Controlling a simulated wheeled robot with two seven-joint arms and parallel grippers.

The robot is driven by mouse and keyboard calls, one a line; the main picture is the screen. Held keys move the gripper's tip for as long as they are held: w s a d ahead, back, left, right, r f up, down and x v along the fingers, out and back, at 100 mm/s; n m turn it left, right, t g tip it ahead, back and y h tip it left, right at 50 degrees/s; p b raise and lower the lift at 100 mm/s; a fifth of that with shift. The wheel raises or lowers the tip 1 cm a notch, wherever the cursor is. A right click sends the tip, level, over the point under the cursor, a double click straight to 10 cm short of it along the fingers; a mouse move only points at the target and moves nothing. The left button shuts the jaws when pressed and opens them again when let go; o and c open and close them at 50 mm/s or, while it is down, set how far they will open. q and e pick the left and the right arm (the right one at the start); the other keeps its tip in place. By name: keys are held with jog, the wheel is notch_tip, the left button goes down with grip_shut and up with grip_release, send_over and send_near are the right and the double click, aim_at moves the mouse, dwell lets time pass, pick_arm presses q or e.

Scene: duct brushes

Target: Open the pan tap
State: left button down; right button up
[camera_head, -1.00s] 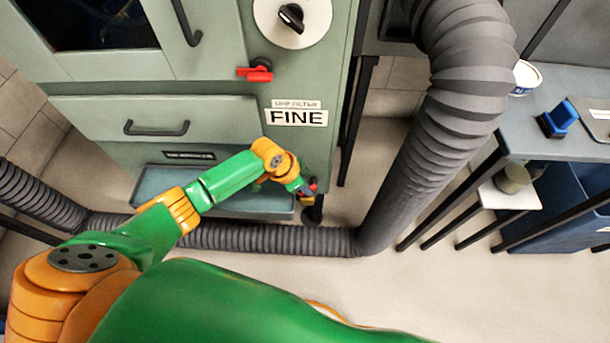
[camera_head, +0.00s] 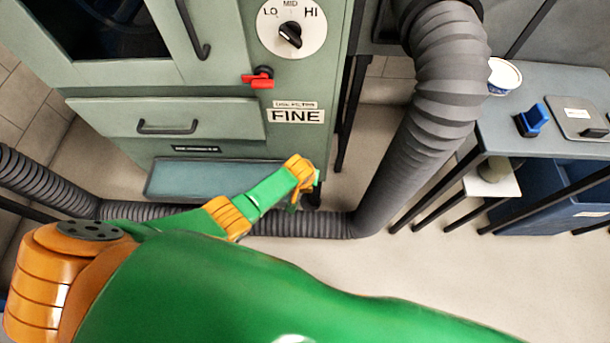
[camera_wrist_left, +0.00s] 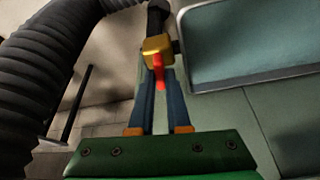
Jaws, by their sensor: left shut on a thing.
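The pan tap has a yellow body (camera_wrist_left: 157,48) and a red lever (camera_wrist_left: 158,72), both in the left wrist view beside the corner of the pan. The lever points from the body back toward my wrist, between the blue fingers. My left gripper (camera_wrist_left: 159,84) is shut on the red lever. In the head view my orange and green left wrist (camera_head: 300,172) is at the cabinet's lower right corner and hides the tap and most of the fingers. The pan (camera_head: 205,181) is a shallow blue-grey tray under the cabinet. My right gripper is not in view.
The green cabinet (camera_head: 300,150) has another red lever (camera_head: 258,79), a dial (camera_head: 291,27) and a "FINE" label (camera_head: 295,115). A grey ribbed duct (camera_head: 425,130) runs down right of the tap and along the floor. A side table (camera_head: 560,85) stands at right.

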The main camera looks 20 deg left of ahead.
pick_arm(q)
jog(key=shift+d+n+y, duration=0.1)
jog(key=shift+n+y, duration=0.3)
jog(key=shift+n, duration=0.6)
jog(key=c, duration=0.9)
grip_release()
jog(key=p+v, duration=0.5)
jog(key=v, duration=0.2)
jog(key=shift+r, duration=0.1)
